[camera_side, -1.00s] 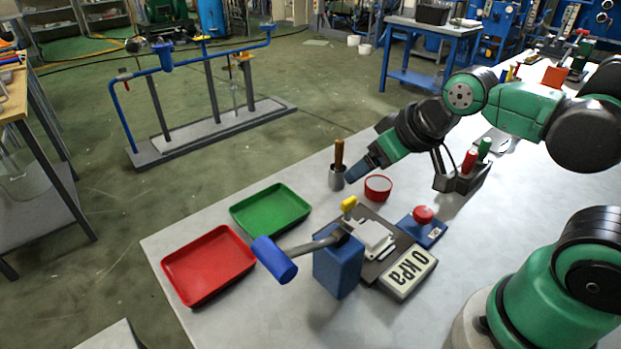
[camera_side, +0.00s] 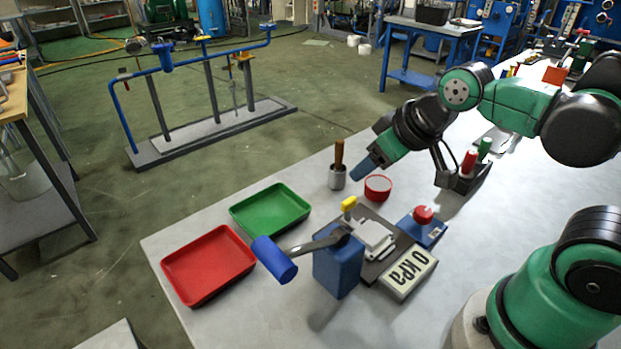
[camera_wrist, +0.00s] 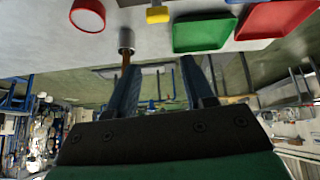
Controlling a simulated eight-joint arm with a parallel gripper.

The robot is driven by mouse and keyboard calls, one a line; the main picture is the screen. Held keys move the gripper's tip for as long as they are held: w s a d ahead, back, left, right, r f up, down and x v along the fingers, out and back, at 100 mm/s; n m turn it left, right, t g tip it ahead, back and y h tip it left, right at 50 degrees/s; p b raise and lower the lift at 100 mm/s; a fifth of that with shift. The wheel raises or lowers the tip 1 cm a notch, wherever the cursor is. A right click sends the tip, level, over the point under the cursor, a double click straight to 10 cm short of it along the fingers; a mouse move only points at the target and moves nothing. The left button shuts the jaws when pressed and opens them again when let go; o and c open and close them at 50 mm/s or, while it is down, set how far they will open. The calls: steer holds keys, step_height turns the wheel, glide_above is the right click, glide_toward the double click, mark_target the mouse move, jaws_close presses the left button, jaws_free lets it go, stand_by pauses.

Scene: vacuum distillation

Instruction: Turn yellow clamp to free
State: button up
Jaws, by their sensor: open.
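The yellow clamp (camera_side: 349,203) is a small yellow piece on top of the device with the blue block, near the middle of the table. It also shows at the top of the wrist view (camera_wrist: 157,14). My gripper (camera_side: 358,174) is above the table, behind and above the clamp in the side view, apart from it. In the wrist view its two fingers (camera_wrist: 160,88) are spread with nothing held between them. A grey cup with a brown-handled tool (camera_wrist: 126,40) shows just beyond the left finger.
A blue block (camera_side: 338,272) with a blue-handled lever (camera_side: 275,259) stands in front of the clamp. A 0 kPa display (camera_side: 409,272), red button (camera_side: 423,214), red-rimmed cup (camera_side: 378,187), green tray (camera_side: 270,210) and red tray (camera_side: 208,264) surround it.

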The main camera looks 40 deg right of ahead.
mark_target(349, 200)
steer(key=w+n+g, duration=0.1)
steer(key=n, duration=0.3)
steer(key=w+f+n+g, duration=0.1)
steer(key=n+g, duration=0.1)
steer(key=n, duration=0.2)
steer(key=n+g, duration=0.2)
steer(key=n, duration=0.3)
steer(key=shift+w+f, duration=0.35)
steer(key=shift+w, duration=0.05)
steer(key=n, duration=0.1)
steer(key=n+g, duration=0.1)
steer(key=f+n, duration=0.1)
steer(key=shift+w+g, duration=0.25)
steer(key=shift+g, duration=0.05)
steer(key=shift+f+n, duration=0.1)
steer(key=shift+n, duration=0.4)
steer(key=shift+f, duration=2.75)
jaws_close()
